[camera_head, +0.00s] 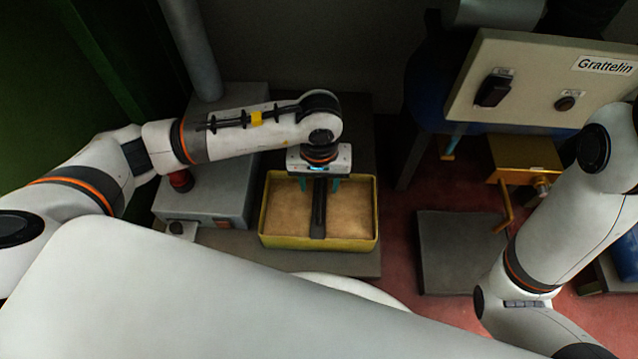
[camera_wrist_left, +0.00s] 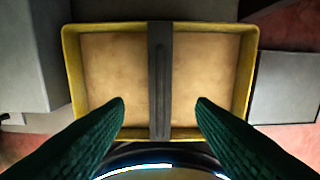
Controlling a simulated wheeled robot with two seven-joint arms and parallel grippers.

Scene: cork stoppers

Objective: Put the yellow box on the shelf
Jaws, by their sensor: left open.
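The yellow box (camera_head: 280,241) sits on a dark grey surface in the middle of the head view. It has a light brown content or floor and a dark bar across its middle that looks like a handle. My left gripper (camera_head: 319,184) is over the box, pointing down, with its green fingers apart on either side of the bar. In the left wrist view the box (camera_wrist_left: 68,75) fills the middle, and the open left gripper (camera_wrist_left: 160,108) straddles the dark bar (camera_wrist_left: 160,70) without visibly touching it. I cannot make out the shelf for certain. The right gripper is out of view.
A grey machine (camera_head: 215,195) with a red knob (camera_head: 181,181) stands close left of the box. A control panel labelled Grattelin (camera_head: 540,85) is at upper right, above an orange-yellow box (camera_head: 525,155). A dark flat plate (camera_head: 460,250) lies on the reddish floor to the right.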

